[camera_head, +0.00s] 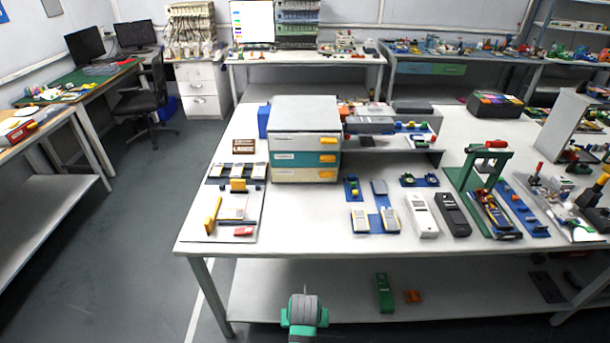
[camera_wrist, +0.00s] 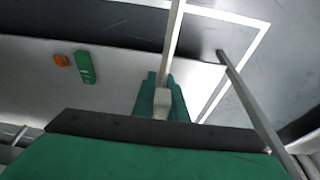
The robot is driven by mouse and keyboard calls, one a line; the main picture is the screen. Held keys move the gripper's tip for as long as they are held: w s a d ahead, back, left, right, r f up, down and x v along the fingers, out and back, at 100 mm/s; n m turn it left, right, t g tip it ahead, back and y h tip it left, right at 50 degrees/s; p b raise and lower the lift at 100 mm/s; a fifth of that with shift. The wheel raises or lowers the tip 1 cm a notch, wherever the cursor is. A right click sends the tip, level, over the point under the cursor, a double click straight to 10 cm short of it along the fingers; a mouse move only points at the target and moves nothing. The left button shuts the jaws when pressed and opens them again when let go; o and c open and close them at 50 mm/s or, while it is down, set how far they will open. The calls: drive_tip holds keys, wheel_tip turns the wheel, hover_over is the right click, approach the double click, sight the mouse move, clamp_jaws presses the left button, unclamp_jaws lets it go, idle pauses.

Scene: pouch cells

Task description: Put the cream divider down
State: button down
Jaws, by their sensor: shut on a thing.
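My gripper (camera_wrist: 162,101) shows in the wrist view as two green fingers close together. They are shut on a small pale piece, the cream divider (camera_wrist: 160,98), of which only a short part shows between them. The rest of it is hidden or hard to tell from the pale bars behind. In the head view, a green and grey part of my arm is at the bottom, in front of the table's front edge. I cannot make out the fingers or the held divider there.
The white table (camera_head: 310,228) has free room along its front left. A pale tray (camera_head: 210,237) with yellow upright pieces lies at its left, beside a drawer cabinet (camera_head: 305,145). Blue mats and devices fill the right. The lower shelf (camera_head: 340,299) holds a green case (camera_head: 383,293).

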drive_tip(key=shift+s+d+f, duration=0.1)
drive_tip(key=shift+s+f, duration=1.45)
drive_tip(key=shift+f, duration=0.25)
